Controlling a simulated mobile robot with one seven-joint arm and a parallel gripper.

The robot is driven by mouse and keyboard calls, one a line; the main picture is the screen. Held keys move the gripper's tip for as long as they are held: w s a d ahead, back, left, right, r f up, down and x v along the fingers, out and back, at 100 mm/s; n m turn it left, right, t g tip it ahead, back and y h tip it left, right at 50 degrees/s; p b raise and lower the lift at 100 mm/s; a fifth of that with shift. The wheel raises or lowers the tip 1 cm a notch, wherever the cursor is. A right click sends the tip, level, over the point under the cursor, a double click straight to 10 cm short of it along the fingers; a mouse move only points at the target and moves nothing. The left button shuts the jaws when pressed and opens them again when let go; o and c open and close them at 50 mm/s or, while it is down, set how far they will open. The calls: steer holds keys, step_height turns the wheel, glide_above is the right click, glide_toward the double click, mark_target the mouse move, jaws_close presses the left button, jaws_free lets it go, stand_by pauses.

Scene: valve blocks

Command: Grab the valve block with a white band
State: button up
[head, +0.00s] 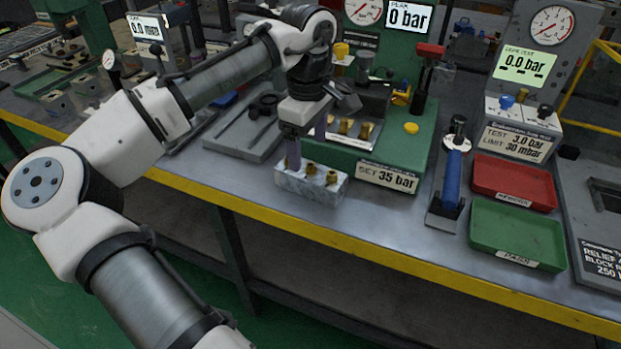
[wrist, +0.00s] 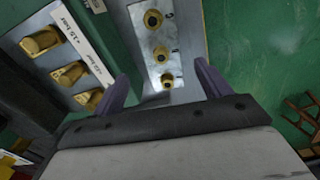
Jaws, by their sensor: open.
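A pale grey, mottled valve block (head: 310,186) with several brass fittings on top lies at the front of the bench, before the green test stand (head: 400,150). It also shows in the wrist view (wrist: 150,50), with small dark marks beside its fittings. I cannot make out a clear white band on it. My gripper (head: 306,150) is open and points down over this block. In the wrist view my gripper (wrist: 167,85) has one purple finger on each side of the block's near end. Nothing is held; I cannot tell whether the fingers touch the block.
Another block with brass fittings (wrist: 68,72) sits in the green stand, close beside. A blue-handled tool (head: 452,180), a red tray (head: 514,182) and a green tray (head: 517,234) lie to the right. The yellow bench edge (head: 330,238) runs close in front.

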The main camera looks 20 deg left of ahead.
mark_target(311, 164)
steer(key=shift+s+d+f, duration=0.15)
steer(key=shift+d+f, duration=0.05)
steer(key=shift+f, duration=1.55)
steer(key=shift+s+d+f, duration=0.1)
steer(key=shift+d+f, duration=0.05)
steer(key=shift+f, duration=1.55)
steer(key=c, duration=1.6)
jaws_close()
steer(key=shift+r, duration=0.15)
